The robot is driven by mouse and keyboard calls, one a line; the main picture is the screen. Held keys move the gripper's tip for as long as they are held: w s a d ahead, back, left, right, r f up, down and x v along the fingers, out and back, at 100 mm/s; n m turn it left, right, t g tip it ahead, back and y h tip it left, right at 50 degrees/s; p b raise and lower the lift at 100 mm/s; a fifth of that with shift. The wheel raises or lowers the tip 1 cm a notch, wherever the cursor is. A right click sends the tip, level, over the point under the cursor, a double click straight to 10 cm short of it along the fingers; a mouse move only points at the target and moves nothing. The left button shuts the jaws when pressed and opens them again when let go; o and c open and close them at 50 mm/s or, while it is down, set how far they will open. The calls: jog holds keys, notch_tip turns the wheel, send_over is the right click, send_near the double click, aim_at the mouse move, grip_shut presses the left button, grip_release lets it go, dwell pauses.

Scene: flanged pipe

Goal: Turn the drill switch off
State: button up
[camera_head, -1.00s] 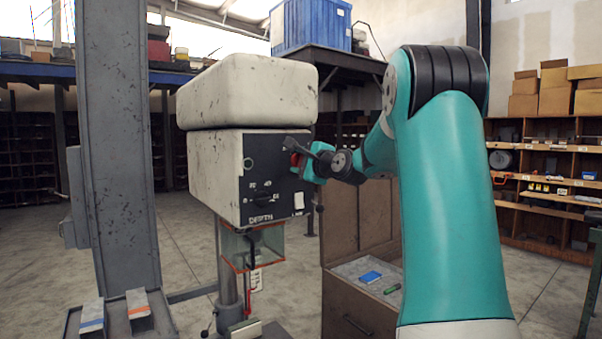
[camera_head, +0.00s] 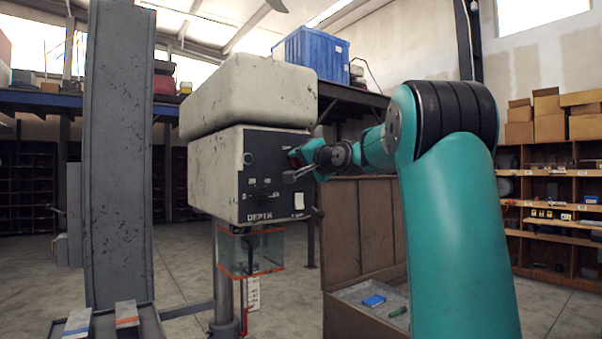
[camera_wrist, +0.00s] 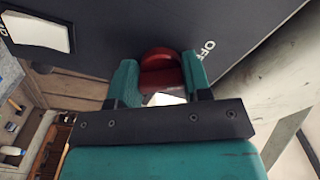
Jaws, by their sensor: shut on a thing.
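The drill press head (camera_head: 213,178) is a scuffed cream box with a black front panel (camera_head: 262,167) carrying a dial and the word DEPTH. My gripper (camera_head: 297,157) is at the right part of that panel; the switch is mostly hidden there. In the wrist view, the red switch (camera_wrist: 158,60) has a rounded top and sits between the two teal fingers of my gripper (camera_wrist: 160,74). The fingers are shut on it, one on each side. The word OFF shows on the dark panel, just right of the switch.
A glass guard (camera_head: 250,252) with red edges hangs below the head. A grey column (camera_head: 120,160) stands at left. Open floor lies between.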

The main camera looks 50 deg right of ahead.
jog(key=shift+f+n+b, duration=0.15)
jog(key=shift+n+b, duration=0.65)
jog(key=shift+n, duration=0.2)
jog(key=o, duration=0.9)
jog(key=shift+b+v, duration=2.45)
jog(key=shift+v, duration=6.3)
jog(key=shift+w+d, duration=0.1)
